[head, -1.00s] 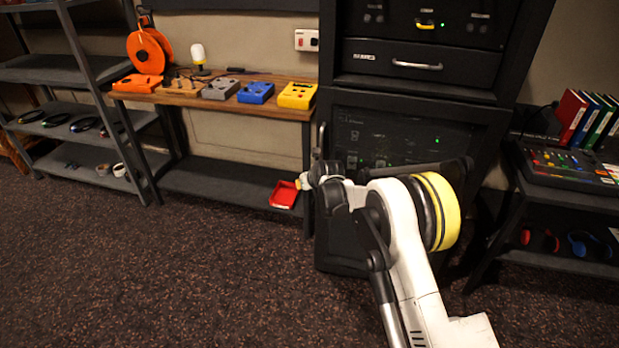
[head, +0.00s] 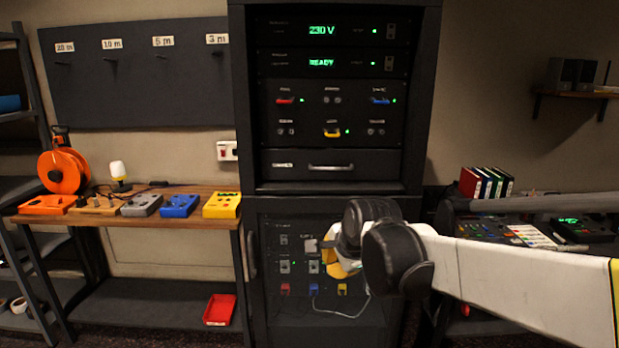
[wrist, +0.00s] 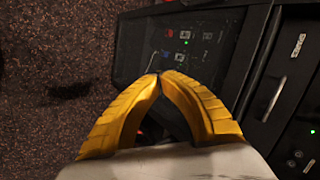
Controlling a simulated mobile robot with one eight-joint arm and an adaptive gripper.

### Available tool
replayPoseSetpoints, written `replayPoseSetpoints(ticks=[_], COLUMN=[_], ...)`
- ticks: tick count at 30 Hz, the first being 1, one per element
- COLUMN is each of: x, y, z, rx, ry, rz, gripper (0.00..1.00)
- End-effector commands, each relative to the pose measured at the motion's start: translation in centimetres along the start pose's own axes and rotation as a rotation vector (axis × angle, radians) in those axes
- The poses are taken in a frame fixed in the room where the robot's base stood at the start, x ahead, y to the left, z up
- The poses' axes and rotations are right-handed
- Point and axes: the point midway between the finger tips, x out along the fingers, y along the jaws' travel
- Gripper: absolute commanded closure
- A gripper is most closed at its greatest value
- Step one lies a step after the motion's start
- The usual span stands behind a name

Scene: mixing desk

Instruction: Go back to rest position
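My gripper (wrist: 157,76) shows in the wrist view as two yellow fingers that curve inward and meet at the tips. It is shut, and I see nothing held between the fingers. In the head view my gripper (head: 336,264) is small and partly hidden behind my dark wrist joints. It is in front of the glass door of the rack's lower cabinet (head: 262,310). My white arm reaches in from the right edge of the head view.
The black rack (head: 424,100) stands in the middle, with a closed drawer (head: 350,165). A wooden bench (head: 150,218) with coloured boxes is to the left. A red tray (head: 219,309) lies on its lower shelf. A desk with mixers (head: 572,230) is at right.

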Motion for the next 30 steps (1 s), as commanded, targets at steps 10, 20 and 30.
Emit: replayPoseSetpoints(ticks=[10,20,30], x=[-12.4,-15.4,-15.5], y=[15.4,25.3,25.9], z=[-2.2,-1.5,-1.4], rx=[-0.710,-1.136,-1.164], ry=[0.070,0.068,0.067], rz=[0.100,0.184,0.190], gripper=[1.00,1.00,1.00])
